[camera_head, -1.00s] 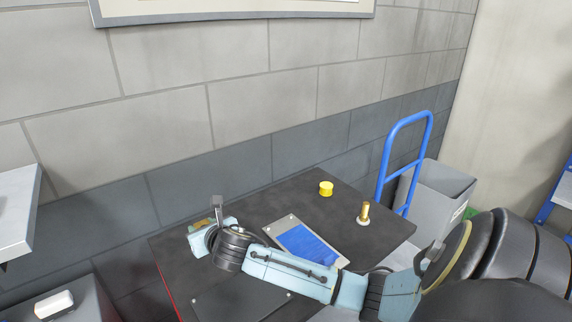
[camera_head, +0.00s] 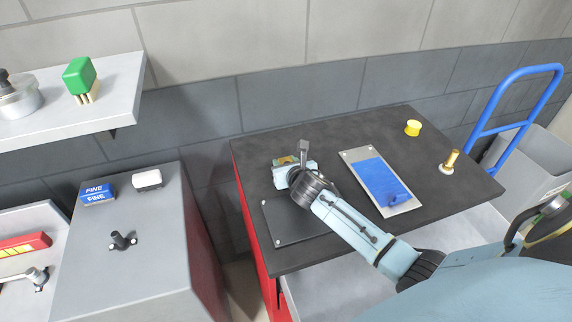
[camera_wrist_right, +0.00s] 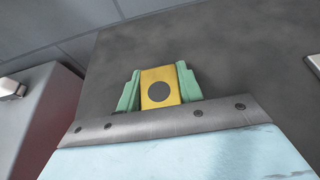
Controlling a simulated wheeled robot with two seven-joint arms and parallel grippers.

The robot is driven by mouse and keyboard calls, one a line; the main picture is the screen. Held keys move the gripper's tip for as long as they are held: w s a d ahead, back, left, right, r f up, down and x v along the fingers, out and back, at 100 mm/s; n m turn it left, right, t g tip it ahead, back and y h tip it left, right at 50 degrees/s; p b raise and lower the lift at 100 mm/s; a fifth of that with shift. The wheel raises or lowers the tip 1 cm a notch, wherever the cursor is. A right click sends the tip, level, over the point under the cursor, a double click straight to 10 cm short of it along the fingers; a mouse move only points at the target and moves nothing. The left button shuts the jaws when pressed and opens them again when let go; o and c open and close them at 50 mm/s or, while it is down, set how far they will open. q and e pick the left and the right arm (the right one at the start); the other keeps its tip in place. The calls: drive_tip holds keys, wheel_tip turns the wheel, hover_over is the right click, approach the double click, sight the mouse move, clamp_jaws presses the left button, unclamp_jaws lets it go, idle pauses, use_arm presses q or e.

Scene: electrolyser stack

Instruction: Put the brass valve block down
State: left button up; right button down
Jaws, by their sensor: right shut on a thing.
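The brass valve block (camera_wrist_right: 152,76), yellow with a dark round spot on its face, shows in the wrist view between the two green fingers of my right gripper (camera_wrist_right: 159,88). The fingers are shut on its sides. In the head view my right gripper (camera_head: 292,166) is over the back left part of the dark table top (camera_head: 330,137), with only a small brass-coloured bit of the block showing. I cannot tell whether the block touches the table. My left gripper is not in view.
A black plate (camera_head: 285,222) lies beside my right wrist. Right of it are a grey plate with a blue panel (camera_head: 378,180), a yellow cap (camera_head: 413,127) and a brass fitting (camera_head: 450,161). A grey cabinet (camera_head: 150,275) stands left. The table's back middle is clear.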

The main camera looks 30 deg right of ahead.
drive_tip(key=shift+r, duration=0.15)
drive_tip(key=c, duration=0.9)
unclamp_jaws()
drive_tip(key=shift+f, duration=0.2)
drive_tip(key=shift+r, duration=0.15)
drive_tip(key=p+v, duration=0.2)
drive_tip(key=v, duration=1)
